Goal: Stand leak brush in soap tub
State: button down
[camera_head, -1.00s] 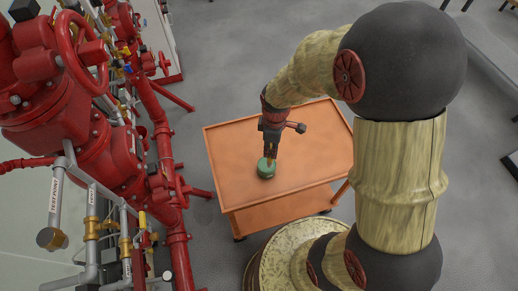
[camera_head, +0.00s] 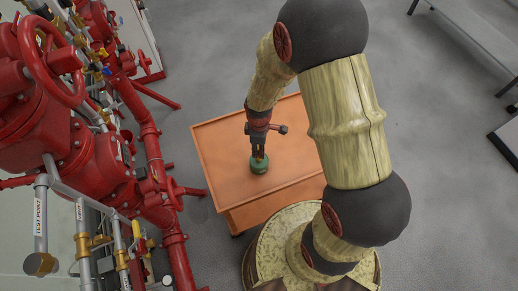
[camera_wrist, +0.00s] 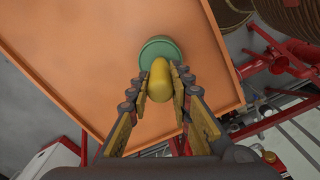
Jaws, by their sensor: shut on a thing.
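The soap tub (camera_head: 259,167) is a small round green tub on the orange cart top. In the wrist view the tub (camera_wrist: 157,44) lies just beyond my fingertips. My gripper (camera_head: 258,152) points down, right over the tub. In the wrist view my gripper (camera_wrist: 160,88) is shut on a yellow rounded piece, which looks like the handle of the leak brush (camera_wrist: 160,80). The handle overlaps the tub's near side there. The brush's lower end is hidden, so I cannot tell whether it is inside the tub or above it.
The orange cart top (camera_head: 222,150) has a raised rim and is otherwise clear around the tub. Red valves and pipes (camera_head: 150,150) stand close on the left. Grey floor is open behind the cart.

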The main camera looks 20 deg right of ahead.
jog(key=shift+f, duration=0.2)
jog(key=c, duration=1.6)
grip_release()
jog(key=shift+r, duration=0.1)
